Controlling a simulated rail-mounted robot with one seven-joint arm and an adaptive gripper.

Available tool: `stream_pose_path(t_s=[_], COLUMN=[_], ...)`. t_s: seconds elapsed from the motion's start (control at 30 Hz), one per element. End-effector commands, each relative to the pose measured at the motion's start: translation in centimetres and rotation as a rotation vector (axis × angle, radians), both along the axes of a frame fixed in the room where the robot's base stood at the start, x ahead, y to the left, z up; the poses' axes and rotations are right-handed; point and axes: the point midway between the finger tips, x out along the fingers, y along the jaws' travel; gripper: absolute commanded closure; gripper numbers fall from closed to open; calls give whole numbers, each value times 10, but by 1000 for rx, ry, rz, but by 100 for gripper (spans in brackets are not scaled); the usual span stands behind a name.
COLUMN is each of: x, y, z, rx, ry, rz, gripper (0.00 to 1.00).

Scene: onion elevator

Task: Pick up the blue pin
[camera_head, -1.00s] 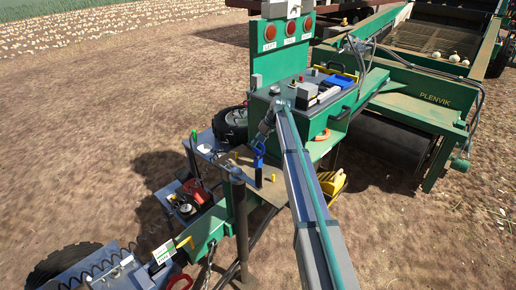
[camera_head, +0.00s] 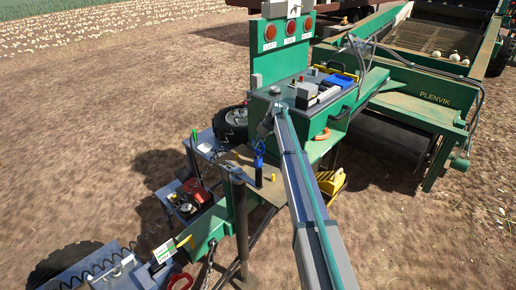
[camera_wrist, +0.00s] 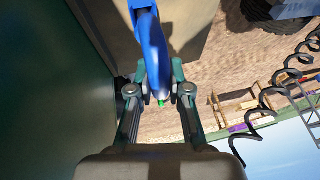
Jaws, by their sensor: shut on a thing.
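The blue pin (camera_head: 259,160) hangs below my gripper (camera_head: 262,142) in the head view, above or against the tan board. In the wrist view the blue pin (camera_wrist: 153,55) runs from the top edge down between the fingers of my gripper (camera_wrist: 160,85). The fingers are shut on it, one on each side. A small green spot shows at its near end. A dark upright piece shows just below the pin in the head view; I cannot tell whether it is part of it.
The tan board (camera_head: 238,160) carries a small yellow peg (camera_head: 272,178). A dark post (camera_head: 239,215) stands in front. The green machine box (camera_head: 290,105) with a blue item (camera_head: 340,80) on top is close behind my gripper. A yellow object (camera_head: 331,181) sits lower right.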

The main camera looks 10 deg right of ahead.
Motion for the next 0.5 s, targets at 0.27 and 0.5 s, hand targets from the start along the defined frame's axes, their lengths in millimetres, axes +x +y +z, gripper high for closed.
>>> stream_pose_path(t_s=[0.27,0.5], x=[1,1], y=[0,0], z=[21,64], rx=[0,0], ry=[-4,-4], rz=[0,0], gripper=[100,100])
